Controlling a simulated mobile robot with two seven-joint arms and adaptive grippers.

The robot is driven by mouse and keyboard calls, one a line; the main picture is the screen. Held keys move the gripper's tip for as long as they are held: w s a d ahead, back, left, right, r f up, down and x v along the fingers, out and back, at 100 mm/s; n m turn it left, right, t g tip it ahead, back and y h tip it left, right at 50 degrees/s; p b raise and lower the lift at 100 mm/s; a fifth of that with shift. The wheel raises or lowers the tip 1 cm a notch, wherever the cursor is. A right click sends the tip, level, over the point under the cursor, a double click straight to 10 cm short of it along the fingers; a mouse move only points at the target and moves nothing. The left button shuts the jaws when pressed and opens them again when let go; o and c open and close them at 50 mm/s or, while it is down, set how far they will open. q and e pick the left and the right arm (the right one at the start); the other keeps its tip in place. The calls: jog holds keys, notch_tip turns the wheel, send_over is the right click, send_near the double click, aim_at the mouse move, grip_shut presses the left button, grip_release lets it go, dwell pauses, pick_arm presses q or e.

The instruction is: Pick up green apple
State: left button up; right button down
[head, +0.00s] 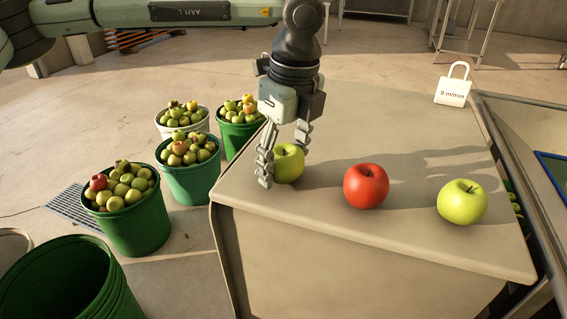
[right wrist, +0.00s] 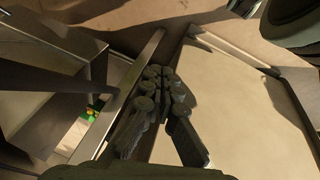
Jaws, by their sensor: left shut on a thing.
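A green apple (head: 289,164) is at the left end of the beige table (head: 390,238). My left gripper (head: 281,163) reaches down from above and is shut on this apple, with its fingers on either side. The fingers hide part of the apple's left side. I cannot tell whether the apple touches the tabletop. A second green apple (head: 462,201) sits on the table to the right. My right gripper (right wrist: 163,80) shows in the right wrist view with its fingertips close together and nothing visible between them. It is not in the head view.
A red apple (head: 366,186) sits between the two green apples. Several buckets of apples, one a green bucket (head: 138,222), stand on the floor left of the table. An empty-looking green bin (head: 68,283) is at the lower left.

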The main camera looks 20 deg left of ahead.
aim_at(283, 148)
jog(key=shift+s, duration=0.1)
